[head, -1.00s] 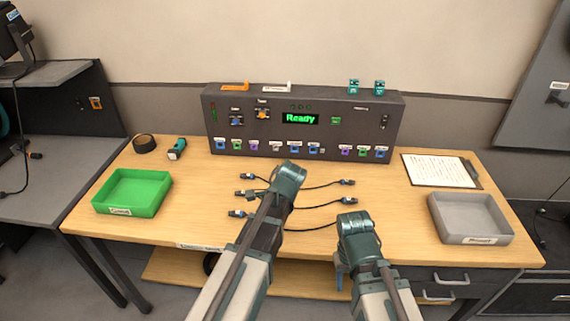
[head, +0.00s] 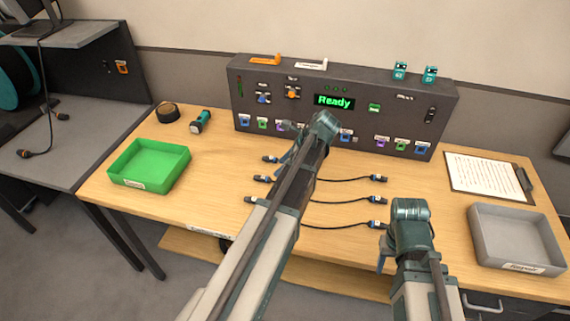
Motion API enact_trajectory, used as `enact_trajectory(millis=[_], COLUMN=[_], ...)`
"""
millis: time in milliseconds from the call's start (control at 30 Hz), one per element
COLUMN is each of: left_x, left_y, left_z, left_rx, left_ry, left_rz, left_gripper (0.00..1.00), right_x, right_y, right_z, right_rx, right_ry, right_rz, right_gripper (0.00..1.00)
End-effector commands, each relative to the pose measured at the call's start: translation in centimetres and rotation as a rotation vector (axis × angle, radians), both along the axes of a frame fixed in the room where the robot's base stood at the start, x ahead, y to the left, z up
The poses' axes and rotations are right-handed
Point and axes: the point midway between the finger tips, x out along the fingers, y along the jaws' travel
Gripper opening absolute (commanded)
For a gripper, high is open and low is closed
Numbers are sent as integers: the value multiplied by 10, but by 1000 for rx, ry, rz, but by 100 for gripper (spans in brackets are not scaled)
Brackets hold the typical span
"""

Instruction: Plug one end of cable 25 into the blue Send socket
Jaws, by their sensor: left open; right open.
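Three black cables lie on the table, with plugs at their left ends (head: 270,159) (head: 262,179) (head: 251,199) and right ends (head: 379,177) (head: 377,199) (head: 376,224). Their number tags are too small to read, so I cannot tell which is cable 25. Blue sockets show on the dark panel at the left (head: 245,122), middle (head: 345,135) and right (head: 421,148); their labels are unreadable. My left gripper (head: 287,156) is open near the left plug ends, partly hidden by its arm. My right gripper (head: 382,256) is open at the table's front, below the right plug ends.
A green tray (head: 150,185) stands at the left and a grey tray (head: 515,265) at the right. A clipboard (head: 487,176), a tape roll (head: 167,112) and a teal torch (head: 200,121) lie on the table. The panel display (head: 334,100) reads Ready.

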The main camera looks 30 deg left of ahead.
Motion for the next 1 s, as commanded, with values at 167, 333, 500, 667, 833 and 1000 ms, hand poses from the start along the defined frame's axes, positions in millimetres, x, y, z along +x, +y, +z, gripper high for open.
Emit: enact_trajectory(millis=[167,333,500,667,833,1000], left_x=[-3,-6,-9,-11,-11,-11], left_y=[11,23,35,43,44,44], left_z=[-21,-41,-59,-67,-67,-66], left_rx=[0,-1,-1,0,0,0], left_ry=[-1,0,-2,0,-1,-1], left_rz=[3,4,2,2,1,1], left_gripper=[61,61,61,61,61,56], right_x=[0,0,0,0,0,0], right_y=[0,0,0,0,0,0], right_z=[-21,-41,-59,-67,-67,-66], right_rx=[0,0,0,0,0,0], right_ry=[0,0,0,0,0,0], right_rz=[0,0,0,0,0,0], right_gripper=[50,50,50,50,50,50])
